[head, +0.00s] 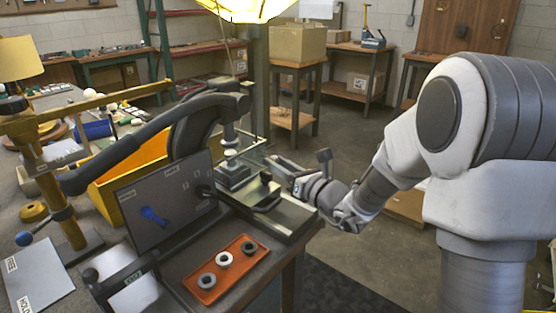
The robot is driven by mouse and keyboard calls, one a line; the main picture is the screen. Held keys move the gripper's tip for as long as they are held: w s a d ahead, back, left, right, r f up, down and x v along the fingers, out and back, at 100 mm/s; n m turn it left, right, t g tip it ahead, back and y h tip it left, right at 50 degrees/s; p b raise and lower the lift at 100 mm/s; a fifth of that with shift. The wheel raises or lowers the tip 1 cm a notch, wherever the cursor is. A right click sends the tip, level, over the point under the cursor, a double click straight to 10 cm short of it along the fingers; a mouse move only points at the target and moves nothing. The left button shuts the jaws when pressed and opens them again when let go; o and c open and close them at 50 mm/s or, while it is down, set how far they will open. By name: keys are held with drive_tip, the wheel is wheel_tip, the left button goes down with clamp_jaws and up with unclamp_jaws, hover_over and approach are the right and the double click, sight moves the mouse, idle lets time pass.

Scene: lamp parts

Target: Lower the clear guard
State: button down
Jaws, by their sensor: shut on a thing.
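The clear guard (252,147) looks like a thin see-through panel with pale edges, standing upright behind the press on the bench's right side. Its outline is faint, and its lower part is partly hidden by the press and my gripper. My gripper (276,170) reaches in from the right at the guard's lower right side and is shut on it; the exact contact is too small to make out. The press (232,170) has a dark curved arm above and a grey block under its ram.
An orange tray (208,294) with three rings lies at the bench's front. A dark panel with a blue shape (153,216) stands left of the press. A yellow bin (117,197) and yellow post (58,199) are farther left. Open floor lies behind my arm.

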drive_tip(key=shift+s+f, duration=0.1)
drive_tip(key=shift+f, duration=0.65)
drive_tip(key=c, duration=0.6)
unclamp_jaws()
drive_tip(key=shift+r, duration=0.1)
drive_tip(key=shift+s+d, duration=0.2)
drive_tip(key=shift+d, duration=0.1)
drive_tip(key=p+v, duration=0.2)
drive_tip(key=v, duration=1.4)
drive_tip(key=shift+s+d+p, duration=0.15)
drive_tip(key=shift+s+p, duration=0.15)
